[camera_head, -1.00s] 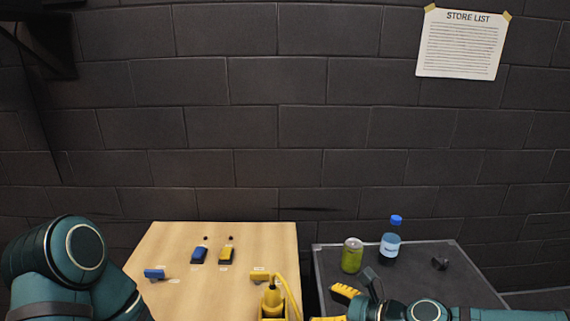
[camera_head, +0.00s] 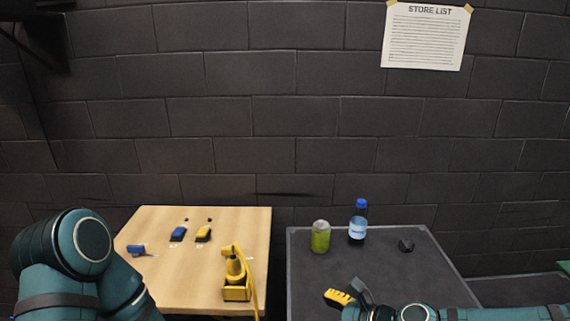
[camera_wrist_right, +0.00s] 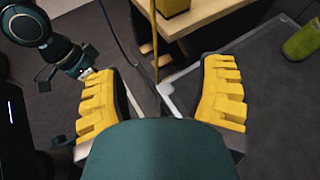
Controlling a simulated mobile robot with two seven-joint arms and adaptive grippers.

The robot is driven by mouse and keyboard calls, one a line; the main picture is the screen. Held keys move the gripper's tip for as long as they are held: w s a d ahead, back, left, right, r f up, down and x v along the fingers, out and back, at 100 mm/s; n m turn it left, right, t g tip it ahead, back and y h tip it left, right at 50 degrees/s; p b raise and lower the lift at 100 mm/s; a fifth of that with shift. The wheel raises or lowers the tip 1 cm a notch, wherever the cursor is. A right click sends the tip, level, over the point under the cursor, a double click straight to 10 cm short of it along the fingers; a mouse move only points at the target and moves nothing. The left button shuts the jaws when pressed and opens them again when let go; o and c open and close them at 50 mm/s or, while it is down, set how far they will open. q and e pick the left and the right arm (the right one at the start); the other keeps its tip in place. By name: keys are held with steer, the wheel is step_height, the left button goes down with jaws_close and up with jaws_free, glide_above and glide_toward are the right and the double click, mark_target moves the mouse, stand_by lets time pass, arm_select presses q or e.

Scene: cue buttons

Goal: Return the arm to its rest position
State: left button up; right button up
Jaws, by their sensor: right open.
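My right arm reaches in from the lower right in the head view. Its gripper (camera_head: 350,294) is low over the front of the dark table, apart from the can and bottle. In the right wrist view its two yellow-padded fingers (camera_wrist_right: 160,98) are spread wide with nothing between them. My left arm (camera_head: 82,250) is bent at the lower left of the head view, its gripper out of frame there. In the right wrist view a teal arm end, seemingly my left gripper (camera_wrist_right: 78,66), shows at upper left, too small to read its jaws.
A wooden table (camera_head: 165,265) holds blue and yellow blocks and a yellow device (camera_head: 236,285) with a cord. A brick wall stands behind.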

steer(key=s+a+f+n+g+h+b, duration=0.1)
steer(key=s+a+f+n+g+h, duration=0.15)
steer(key=f+n, duration=0.45)
steer(key=s+a+f+n+g+h+b, duration=0.1)
steer(key=s+a+f+n+b, duration=0.2)
steer(key=f, duration=0.8)
steer(key=s+d+f+n+g+h, duration=0.1)
steer(key=s+d+f+n+h, duration=0.2)
steer(key=d+f+n, duration=0.4)
step_height(320, 180, down, 3)
steer(key=s+n, duration=0.1)
steer(key=n, duration=0.3)
steer(key=shift+d+r+b, duration=0.15)
steer(key=shift+d+b, duration=0.15)
steer(key=shift+b, duration=0.05)
steer(key=shift+r+h, duration=0.1)
steer(key=shift+h, duration=0.15)
